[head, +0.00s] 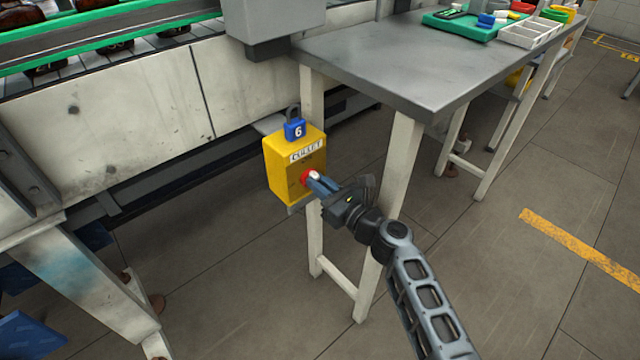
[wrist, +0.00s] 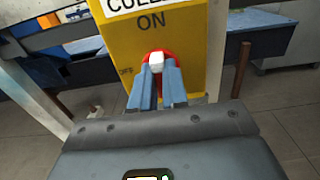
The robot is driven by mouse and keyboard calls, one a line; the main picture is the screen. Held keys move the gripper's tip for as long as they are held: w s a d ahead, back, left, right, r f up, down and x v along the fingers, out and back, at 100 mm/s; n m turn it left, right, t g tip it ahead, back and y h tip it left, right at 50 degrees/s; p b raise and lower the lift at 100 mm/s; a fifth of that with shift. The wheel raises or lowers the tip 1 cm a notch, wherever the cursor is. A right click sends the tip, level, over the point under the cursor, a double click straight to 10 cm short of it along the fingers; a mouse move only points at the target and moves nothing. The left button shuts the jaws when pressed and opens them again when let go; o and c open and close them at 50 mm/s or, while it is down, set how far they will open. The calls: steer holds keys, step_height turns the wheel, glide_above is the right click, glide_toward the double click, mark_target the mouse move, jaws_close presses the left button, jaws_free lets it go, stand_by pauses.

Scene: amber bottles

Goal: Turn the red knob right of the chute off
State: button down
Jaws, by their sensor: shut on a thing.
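The red knob (head: 308,177) is on the front of a yellow box (head: 284,168) labelled "CULLET", fixed by the table leg. In the wrist view the red knob (wrist: 172,57) shows a white pointer part between my fingertips, with "ON" printed above and "OFF" to the left. The white part sits at the top, below "ON". My gripper (head: 315,181) reaches the box from the lower right. Its blue fingers (wrist: 159,73) are shut on the knob and hide its lower part. The chute is not clearly identifiable in these views.
A grey table (head: 400,55) stands above and right, bearing a green tray (head: 455,24) and a white divided tray (head: 528,33). The conveyor's panel (head: 110,95) is left.

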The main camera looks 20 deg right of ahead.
steer(key=shift+f, duration=0.1)
stand_by(0.3)
steer(key=shift+s+a+f+n+b, duration=0.1)
steer(key=shift+n+b, duration=2.05)
steer(key=shift+n, duration=0.85)
steer(key=shift+w+a+f+n+b, duration=0.1)
steer(key=shift+n+b, duration=2.1)
steer(key=shift+n, duration=0.8)
steer(key=shift+s+a+f+n+b, duration=0.1)
steer(key=shift+n+b, duration=2.05)
steer(key=shift+n, duration=0.85)
steer(key=c, duration=1.1)
jaws_free()
steer(key=shift+r, duration=0.1)
steer(key=shift+c, duration=0.2)
steer(key=v, duration=0.7)
steer(key=shift+s+d+p, duration=0.15)
steer(key=shift+s+p, duration=0.2)
